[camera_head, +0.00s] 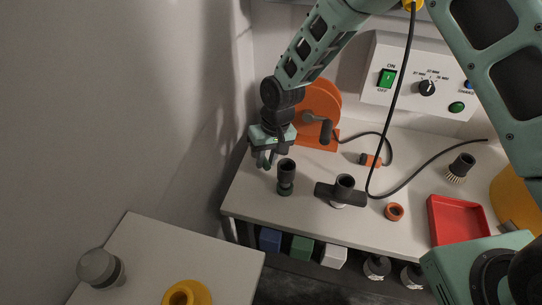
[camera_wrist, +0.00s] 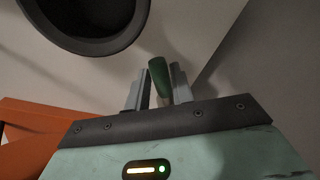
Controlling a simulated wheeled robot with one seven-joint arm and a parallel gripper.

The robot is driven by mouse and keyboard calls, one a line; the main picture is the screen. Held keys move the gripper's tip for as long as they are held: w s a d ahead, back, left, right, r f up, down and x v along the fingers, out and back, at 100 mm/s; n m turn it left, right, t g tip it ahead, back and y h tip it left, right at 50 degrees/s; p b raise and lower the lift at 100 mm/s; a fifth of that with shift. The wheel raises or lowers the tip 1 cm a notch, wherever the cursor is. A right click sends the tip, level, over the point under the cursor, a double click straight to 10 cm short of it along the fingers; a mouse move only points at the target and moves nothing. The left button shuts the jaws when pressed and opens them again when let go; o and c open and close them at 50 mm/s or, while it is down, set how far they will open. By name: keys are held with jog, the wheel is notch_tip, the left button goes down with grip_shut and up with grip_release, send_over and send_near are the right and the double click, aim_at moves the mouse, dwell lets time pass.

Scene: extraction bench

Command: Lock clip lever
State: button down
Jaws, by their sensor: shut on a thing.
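My gripper (camera_head: 266,160) is at the far left of the bench, pointing down, just left of a dark cup-shaped part (camera_head: 286,169) on a green foot (camera_head: 285,188). In the wrist view my gripper (camera_wrist: 160,80) has its two grey fingers on either side of a green lever (camera_wrist: 158,76) and is shut on it. The lever's top sticks out past the fingertips and leans slightly. The dark round rim (camera_wrist: 92,22) of a cup shows close by at the upper left. The lever's lower part is hidden by the gripper.
An orange housing with a crank (camera_head: 320,108) stands just behind my gripper. A dark T-shaped tool (camera_head: 342,190), an orange ring (camera_head: 394,211), a brush (camera_head: 460,167) and a red tray (camera_head: 457,220) lie to the right. A black cable crosses the bench.

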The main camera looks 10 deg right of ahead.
jog(key=a+m, duration=0.1)
jog(key=m, duration=0.2)
jog(key=a+m, duration=0.1)
jog(key=shift+s+a+t, duration=0.25)
jog(key=shift+a+t, duration=0.1)
jog(key=shift+t, duration=0.05)
jog(key=shift+w+a+m+t, duration=0.15)
jog(key=shift+a+m, duration=0.35)
jog(key=shift+m, duration=0.5)
jog(key=shift+w+a+m+t, duration=0.15)
jog(key=shift+a+m, duration=0.35)
jog(key=shift+m, duration=0.5)
jog(key=c, duration=1.2)
grip_release()
jog(key=shift+c, duration=0.2)
jog(key=shift+r, duration=0.1)
jog(key=v, duration=1.7)
jog(key=shift+s, duration=0.15)
jog(key=shift+r, duration=0.15)
